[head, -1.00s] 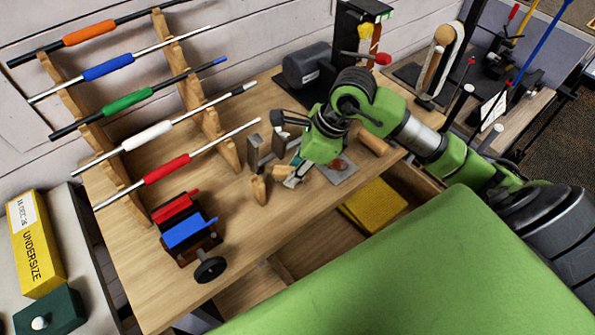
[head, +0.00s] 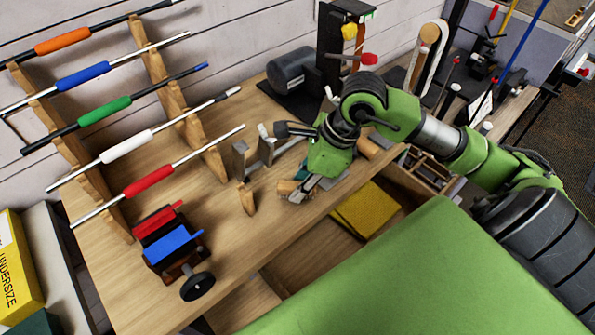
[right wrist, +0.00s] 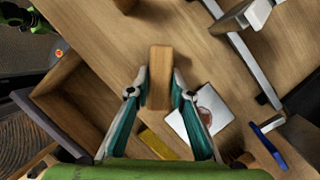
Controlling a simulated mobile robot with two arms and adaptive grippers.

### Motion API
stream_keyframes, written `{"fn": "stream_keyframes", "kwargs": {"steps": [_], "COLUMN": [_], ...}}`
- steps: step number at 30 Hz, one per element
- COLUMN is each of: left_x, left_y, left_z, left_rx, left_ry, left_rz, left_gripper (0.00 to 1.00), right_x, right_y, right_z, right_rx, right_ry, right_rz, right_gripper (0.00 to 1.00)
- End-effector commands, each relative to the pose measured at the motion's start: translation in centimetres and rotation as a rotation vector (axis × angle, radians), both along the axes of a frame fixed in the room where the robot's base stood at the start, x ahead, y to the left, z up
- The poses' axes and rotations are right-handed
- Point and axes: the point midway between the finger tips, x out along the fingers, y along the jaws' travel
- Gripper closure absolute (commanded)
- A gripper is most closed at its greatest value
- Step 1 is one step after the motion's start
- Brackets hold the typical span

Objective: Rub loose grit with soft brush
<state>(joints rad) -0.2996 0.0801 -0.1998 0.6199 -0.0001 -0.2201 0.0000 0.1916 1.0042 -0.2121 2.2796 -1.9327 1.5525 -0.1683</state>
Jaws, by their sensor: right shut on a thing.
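My right gripper (head: 299,190) is low over the front part of the workbench. In the right wrist view its two fingers (right wrist: 160,92) are shut on the sides of a plain wooden block (right wrist: 160,65), which looks like the brush's handle. A bit of it shows at the fingertips in the head view (head: 286,187). Its bristles are hidden, and I cannot tell whether it touches the bench. A pale square plate (right wrist: 218,96) with a reddish-brown patch (right wrist: 207,109) lies just right of the fingers in the wrist view. My left gripper is out of view.
A small upright wooden piece (head: 247,199) and a metal bracket (head: 241,160) stand left of the gripper. The open drawer with a yellow pad (head: 366,210) is in front. A club rack (head: 180,110) and a red-and-blue vise (head: 172,243) are at the left.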

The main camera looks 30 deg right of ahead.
Motion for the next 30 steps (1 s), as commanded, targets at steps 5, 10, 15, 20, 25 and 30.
{"fn": "stream_keyframes", "kwargs": {"steps": [5,10,15,20,25,30], "left_x": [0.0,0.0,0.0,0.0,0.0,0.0], "left_y": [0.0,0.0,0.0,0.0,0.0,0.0], "left_z": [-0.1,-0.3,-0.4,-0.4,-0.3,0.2], "left_rx": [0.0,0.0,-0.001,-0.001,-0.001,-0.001], "left_ry": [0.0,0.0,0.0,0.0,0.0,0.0], "left_rz": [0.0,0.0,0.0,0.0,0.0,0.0], "left_gripper": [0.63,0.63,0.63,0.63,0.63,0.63], "right_x": [1.5,3.1,4.0,4.1,4.1,4.1], "right_y": [0.2,0.5,0.6,0.6,0.6,0.6], "right_z": [0.1,0.1,0.1,0.1,0.2,1.2], "right_rx": [0.004,0.005,0.003,0.003,0.003,0.003], "right_ry": [-0.006,-0.007,-0.006,-0.007,-0.007,-0.008], "right_rz": [-0.002,-0.003,-0.002,-0.002,-0.002,-0.002], "right_gripper": [0.97,0.97,0.97,0.97,0.97,0.97]}}
